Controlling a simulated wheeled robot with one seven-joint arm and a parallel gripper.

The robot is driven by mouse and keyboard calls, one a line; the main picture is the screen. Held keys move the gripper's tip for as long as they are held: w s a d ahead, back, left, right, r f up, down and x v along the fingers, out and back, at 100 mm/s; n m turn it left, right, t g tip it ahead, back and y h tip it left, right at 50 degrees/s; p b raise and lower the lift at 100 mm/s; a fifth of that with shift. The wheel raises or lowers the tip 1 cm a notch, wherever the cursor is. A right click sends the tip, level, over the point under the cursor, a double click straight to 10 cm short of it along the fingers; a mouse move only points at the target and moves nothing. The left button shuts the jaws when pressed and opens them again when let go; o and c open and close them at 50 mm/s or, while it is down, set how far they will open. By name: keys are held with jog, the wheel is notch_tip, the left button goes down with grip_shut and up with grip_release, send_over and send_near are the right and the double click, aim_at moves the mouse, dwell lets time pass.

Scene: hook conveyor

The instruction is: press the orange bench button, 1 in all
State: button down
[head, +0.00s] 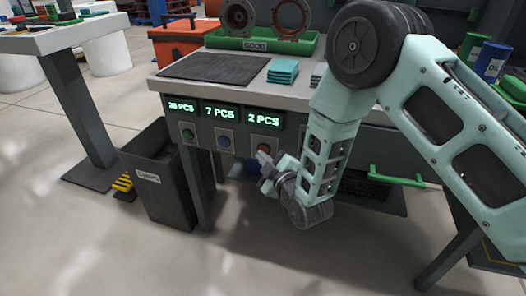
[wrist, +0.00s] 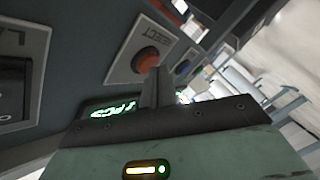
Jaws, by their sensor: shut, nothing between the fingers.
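The orange bench button (head: 264,147) sits on the bench's front panel under the "2 PCS" display, the rightmost of three buttons. In the wrist view the orange button (wrist: 147,60) is round, on a light plate whose label seems to read "REJECT". My gripper (head: 263,157) is shut and empty, close to the button's lower edge in the head view. In the wrist view the shut fingers (wrist: 157,84) point at the panel just beside the button and overlap its edge. I cannot tell whether they touch it.
A green button (head: 187,135) and a blue button (head: 223,142) are to the left on the same panel. A dark bin (head: 172,185) stands at the bench's left leg. A green handle (head: 398,180) sticks out at the right. Open floor lies in front.

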jog(key=shift+w+d, duration=0.1)
jog(key=shift+w, duration=0.15)
dwell(0.4)
jog(key=shift+s, duration=0.15)
jog(key=shift+s+a, duration=0.3)
jog(key=shift+s, duration=0.35)
jog(key=s, duration=0.1)
jog(key=s+a, duration=0.1)
jog(key=s, duration=0.2)
jog(key=shift+s+a, duration=0.35)
dwell(0.6)
